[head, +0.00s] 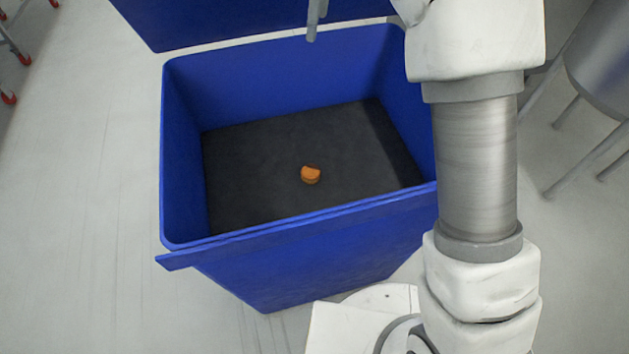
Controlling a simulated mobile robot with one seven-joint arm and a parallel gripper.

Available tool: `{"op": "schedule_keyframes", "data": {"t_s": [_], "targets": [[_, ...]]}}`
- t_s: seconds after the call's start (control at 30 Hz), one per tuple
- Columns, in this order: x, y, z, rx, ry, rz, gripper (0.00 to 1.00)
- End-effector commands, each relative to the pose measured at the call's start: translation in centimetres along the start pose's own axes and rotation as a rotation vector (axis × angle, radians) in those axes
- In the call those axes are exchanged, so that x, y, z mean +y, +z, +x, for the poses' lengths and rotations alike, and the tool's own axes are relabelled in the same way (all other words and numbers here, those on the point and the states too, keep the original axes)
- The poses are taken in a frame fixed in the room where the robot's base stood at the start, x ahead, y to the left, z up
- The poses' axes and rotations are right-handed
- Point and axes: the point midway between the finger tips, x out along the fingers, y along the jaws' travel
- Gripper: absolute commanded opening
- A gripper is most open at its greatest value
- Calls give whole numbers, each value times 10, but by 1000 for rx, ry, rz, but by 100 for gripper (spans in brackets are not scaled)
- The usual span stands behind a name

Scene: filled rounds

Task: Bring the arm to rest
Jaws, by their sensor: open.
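My arm (478,170) rises along the right side of the view, in front of the right edge of a blue bin. Of my gripper (316,20), only a grey finger shows at the top edge, above the bin's far rim. The rest of it is cut off by the frame. It is open, and nothing shows in the visible part. A small orange object (311,175) lies on the dark floor of the bin, well apart from the gripper.
The blue bin (300,240) stands open in the middle. Another blue container (240,18) is behind it. A grey round vessel on legs (605,60) stands at the right. Red-tipped legs (22,57) show at the far left. The pale floor at left is clear.

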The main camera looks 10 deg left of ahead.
Motion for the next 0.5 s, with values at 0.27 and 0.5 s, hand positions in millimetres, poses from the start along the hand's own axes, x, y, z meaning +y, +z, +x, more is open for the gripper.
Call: {"op": "schedule_keyframes", "data": {"t_s": [0.27,0.5], "targets": [[0,0,0,0,0,0,100],[8,-24,-22,-14,-31,-88,100]]}}
